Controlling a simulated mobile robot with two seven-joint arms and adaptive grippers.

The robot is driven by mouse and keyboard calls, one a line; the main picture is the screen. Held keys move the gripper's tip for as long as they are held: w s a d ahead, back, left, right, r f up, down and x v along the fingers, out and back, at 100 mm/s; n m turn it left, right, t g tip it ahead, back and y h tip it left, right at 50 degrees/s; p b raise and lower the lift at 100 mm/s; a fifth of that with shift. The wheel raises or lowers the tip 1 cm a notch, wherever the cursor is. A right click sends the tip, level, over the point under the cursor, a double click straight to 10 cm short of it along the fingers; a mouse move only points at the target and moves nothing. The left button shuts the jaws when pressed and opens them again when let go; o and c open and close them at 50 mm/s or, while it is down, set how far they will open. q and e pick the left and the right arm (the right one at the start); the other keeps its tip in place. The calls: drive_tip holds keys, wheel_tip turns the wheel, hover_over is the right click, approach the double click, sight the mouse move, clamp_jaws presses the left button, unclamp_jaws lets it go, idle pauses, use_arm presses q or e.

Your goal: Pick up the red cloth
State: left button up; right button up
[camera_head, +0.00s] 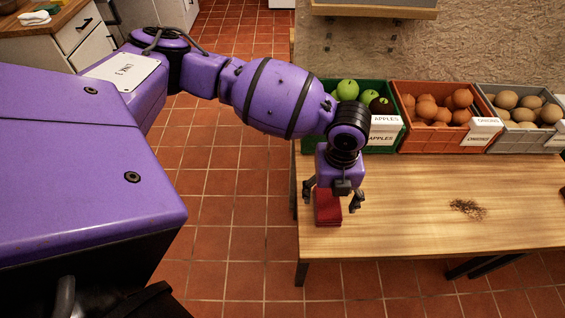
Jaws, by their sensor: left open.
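The red cloth (327,209) is a small folded stack at the left front corner of the wooden table (415,215). My left gripper (332,205) points down over the cloth with its dark fingers apart. One finger is at the cloth's left side and the other is to its right. I cannot tell whether the fingers touch the cloth; its upper part is partly hidden by the gripper. My right gripper is not in view.
A green crate of apples (385,138), an orange crate of onions (430,142) and a grey crate of brown round produce (520,143) line the table's back. The front middle is otherwise clear. A shelf edge (375,11) overhangs behind.

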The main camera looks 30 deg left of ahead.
sight(328, 202)
use_arm(q)
wheel_tip(328, 202, down, 3)
drive_tip(key=shift+f, duration=0.2)
drive_tip(key=shift+r, duration=0.1)
drive_tip(key=c, duration=1.2)
drive_tip(key=shift+w, duration=0.1)
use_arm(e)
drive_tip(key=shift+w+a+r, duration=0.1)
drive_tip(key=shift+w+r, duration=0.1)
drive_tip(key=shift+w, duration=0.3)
use_arm(q)
drive_tip(key=shift+r, duration=0.15)
